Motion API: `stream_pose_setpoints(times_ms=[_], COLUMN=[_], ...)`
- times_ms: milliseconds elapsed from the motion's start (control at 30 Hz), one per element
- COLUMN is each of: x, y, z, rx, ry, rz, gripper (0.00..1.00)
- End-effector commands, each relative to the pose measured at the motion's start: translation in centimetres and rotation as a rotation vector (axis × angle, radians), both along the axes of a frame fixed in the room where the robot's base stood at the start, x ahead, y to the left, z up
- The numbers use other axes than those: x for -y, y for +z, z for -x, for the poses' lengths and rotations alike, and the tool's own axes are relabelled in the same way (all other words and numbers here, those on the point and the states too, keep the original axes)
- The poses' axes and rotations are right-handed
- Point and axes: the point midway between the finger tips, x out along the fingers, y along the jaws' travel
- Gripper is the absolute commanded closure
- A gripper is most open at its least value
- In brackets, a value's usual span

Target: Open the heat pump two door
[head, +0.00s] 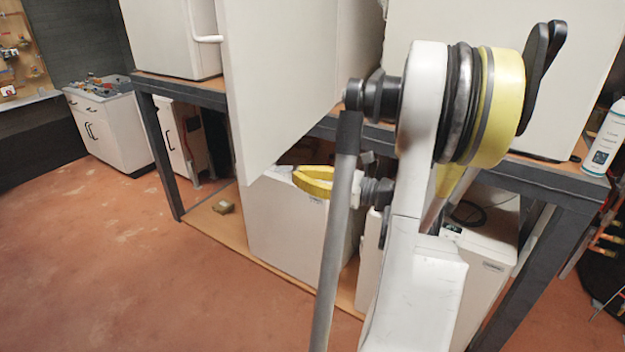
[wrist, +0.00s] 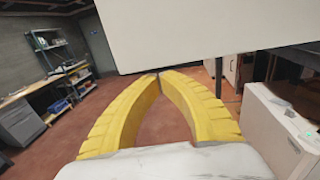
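A large white door panel (head: 280,80) stands swung out past the bench's front edge in the head view, with its lower corner hanging in front of the lower shelf. I take it as the heat pump two door. The cabinet behind it is partly hidden by the panel and my arm. The panel also fills the top of the wrist view (wrist: 210,30). My gripper (head: 298,180) is below the panel's lower edge. In the wrist view its yellow fingers (wrist: 160,75) meet at the tips with nothing between them; I cannot tell whether they touch the panel.
A white unit with a bar handle (head: 208,39) stands at the left on the dark-framed bench (head: 185,86). White boxes (head: 290,235) sit on the lower shelf near my gripper. A bottle (head: 605,140) stands at the right. The floor at the left is clear.

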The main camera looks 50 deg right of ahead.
Motion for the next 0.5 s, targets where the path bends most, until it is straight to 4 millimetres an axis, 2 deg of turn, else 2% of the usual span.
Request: stream_pose_setpoints(times_ms=[100,233,500], x=[-0.7,-1.3,-1.8], y=[-0.1,-0.1,0.0], z=[-2.6,-4.9,-7.3], rx=[0.0,-0.001,-0.001], ry=[0.005,0.004,0.001], rz=[0.001,0.001,0.001], gripper=[1.0,1.0,1.0])
